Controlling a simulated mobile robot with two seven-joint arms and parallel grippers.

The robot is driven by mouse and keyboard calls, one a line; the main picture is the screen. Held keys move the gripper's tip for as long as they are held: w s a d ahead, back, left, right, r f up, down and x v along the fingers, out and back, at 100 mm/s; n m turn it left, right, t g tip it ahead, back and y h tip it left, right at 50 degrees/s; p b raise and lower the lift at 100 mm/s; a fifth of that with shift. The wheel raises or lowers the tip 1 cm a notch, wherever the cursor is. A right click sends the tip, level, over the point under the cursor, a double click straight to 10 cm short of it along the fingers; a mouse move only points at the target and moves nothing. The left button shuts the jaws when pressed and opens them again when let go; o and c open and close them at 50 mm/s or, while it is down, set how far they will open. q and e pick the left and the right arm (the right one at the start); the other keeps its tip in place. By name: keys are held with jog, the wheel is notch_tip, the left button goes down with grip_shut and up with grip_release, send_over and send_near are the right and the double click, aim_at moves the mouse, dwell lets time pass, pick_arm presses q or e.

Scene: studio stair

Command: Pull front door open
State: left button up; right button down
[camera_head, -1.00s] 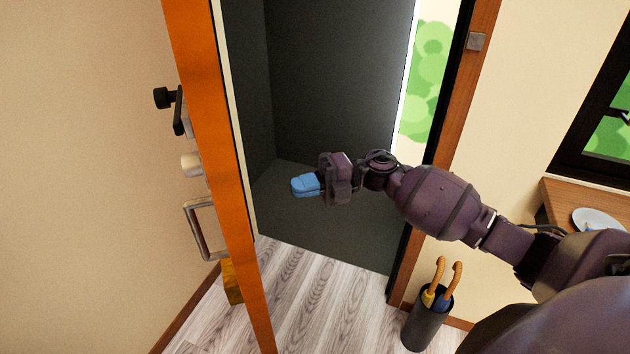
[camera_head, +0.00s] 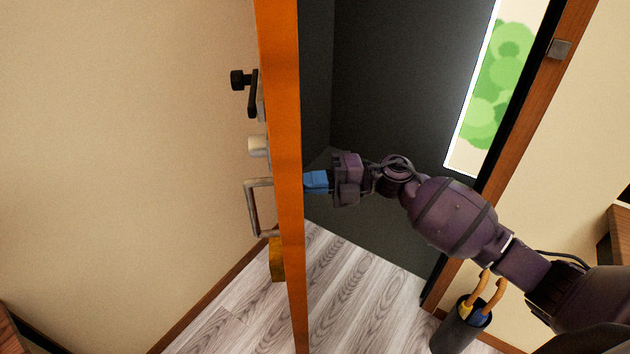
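The front door (camera_head: 282,200) stands open, seen nearly edge-on as an orange strip left of the doorway. A metal pull handle (camera_head: 251,208), a pale round knob (camera_head: 257,146) and a black latch fitting (camera_head: 250,92) stick out from its left face. My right gripper (camera_head: 312,181) reaches in from the right through the doorway. Its blue fingertips are at the door's right side, touching or very close to it. The finger ends are partly hidden by the door edge, and the fingers look together with nothing visible between them. My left gripper is not in view.
The wooden door frame (camera_head: 535,98) stands right of the opening. A dark umbrella stand (camera_head: 456,333) with umbrellas is on the floor by its foot. The wood floor (camera_head: 345,300) below the door is clear. A beige wall (camera_head: 120,150) fills the left.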

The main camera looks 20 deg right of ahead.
aim_at(248, 187)
jog(key=shift+m+t, duration=0.6)
jog(key=shift+t, duration=0.3)
jog(key=p+x, duration=0.1)
jog(key=x, duration=0.3)
jog(key=s+p+x, duration=0.1)
jog(key=x, duration=0.3)
jog(key=p+x, duration=0.1)
jog(key=x, duration=0.3)
jog(key=shift+s+a, duration=0.25)
jog(key=shift+a, duration=0.1)
jog(key=w+a+m+t+b, duration=0.1)
jog(key=w+a, duration=0.3)
jog(key=a, duration=0.5)
jog(key=w+a+m+t+h+b, duration=0.1)
jog(key=w+a+b, duration=0.2)
jog(key=w+a, duration=0.2)
jog(key=w+a+t+h+b, duration=0.1)
jog(key=w+a, duration=0.4)
jog(key=a, duration=0.7)
jog(key=shift+a+f+m+t+b, duration=0.2)
jog(key=shift+a+m+t+b, duration=0.25)
jog(key=shift+b, duration=0.2)
jog(key=shift+w, duration=0.15)
jog(key=shift+d, duration=0.1)
